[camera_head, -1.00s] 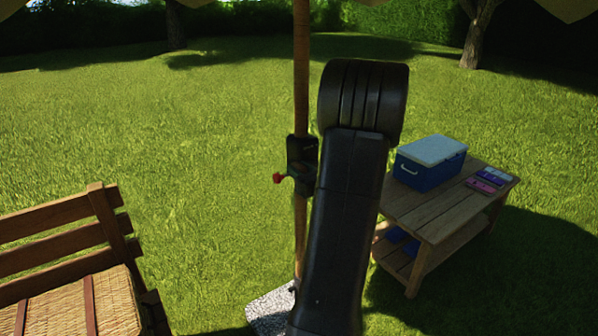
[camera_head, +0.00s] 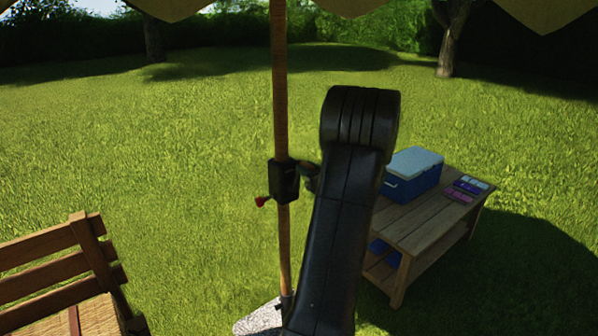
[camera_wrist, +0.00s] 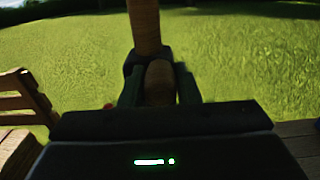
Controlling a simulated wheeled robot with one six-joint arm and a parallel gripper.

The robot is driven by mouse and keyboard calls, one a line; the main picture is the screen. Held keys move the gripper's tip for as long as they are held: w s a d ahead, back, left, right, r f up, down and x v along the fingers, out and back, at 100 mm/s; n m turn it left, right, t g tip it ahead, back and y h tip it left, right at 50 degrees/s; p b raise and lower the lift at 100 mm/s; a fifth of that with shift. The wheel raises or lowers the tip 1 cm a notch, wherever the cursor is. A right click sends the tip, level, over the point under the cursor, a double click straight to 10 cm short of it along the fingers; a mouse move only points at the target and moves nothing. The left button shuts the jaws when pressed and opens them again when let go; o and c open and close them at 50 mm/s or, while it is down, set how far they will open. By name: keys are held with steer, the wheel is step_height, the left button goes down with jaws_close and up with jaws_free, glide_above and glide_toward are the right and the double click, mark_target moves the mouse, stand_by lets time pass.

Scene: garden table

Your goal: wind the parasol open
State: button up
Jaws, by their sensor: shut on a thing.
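The parasol's wooden pole (camera_head: 280,90) stands upright left of my arm in the head view. The scalloped beige edge of its canopy (camera_head: 545,12) hangs across the top of the picture; how far it is spread is not visible. A black crank housing (camera_head: 284,180) with a red knob (camera_head: 261,201) is fixed on the pole. In the wrist view my gripper (camera_wrist: 158,78) has a finger on each side of a rounded brown crank handle (camera_wrist: 158,88) and is shut on it, in front of the dark housing. My arm hides most of the gripper in the head view.
A pale stone-like base (camera_head: 258,319) sits at the pole's foot. A wooden bench (camera_head: 50,262) stands at lower left. A low wooden table (camera_head: 425,217) with a blue cooler (camera_head: 412,180) and small coloured items (camera_head: 466,187) stands at right. Open lawn lies behind.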

steer(key=w+d+f+b, duration=0.3)
steer(key=d+f, duration=0.2)
steer(key=f, duration=0.1)
steer(key=s+a+f+b, duration=0.3)
steer(key=a+f+b, duration=0.2)
steer(key=f+b, duration=0.55)
steer(key=s+a+r, duration=0.2)
steer(key=s+a, duration=0.3)
steer(key=a, duration=0.2)
step_height(320, 180, up, 8)
steer(key=s+a+p, duration=0.1)
steer(key=p, duration=0.4)
steer(key=shift+a, duration=0.15)
